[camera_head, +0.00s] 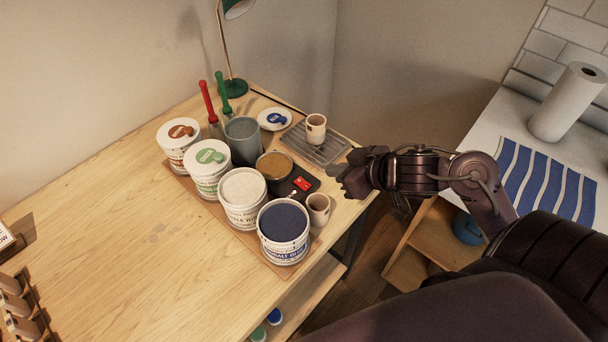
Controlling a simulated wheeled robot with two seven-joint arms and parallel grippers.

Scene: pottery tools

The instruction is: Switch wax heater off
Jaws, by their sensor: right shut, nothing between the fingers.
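The wax heater (276,172) is a black pot filled with brown wax, among the tubs on the wooden table. A red switch (302,183) sits on its dark front panel, facing right. My right gripper (338,172) is shut and empty, a little to the right of the red switch and near the table's right edge. A small gap seems to lie between the fingertips and the panel; I cannot tell their height above the table. The position of the switch is too small to read. My left gripper is out of view.
Glaze tubs (284,231) stand left of and in front of the heater. A small cup (317,208) stands close to the panel, and another cup (316,128) stands on a metal rack (325,152) behind. A grey jar (243,141) is behind the heater.

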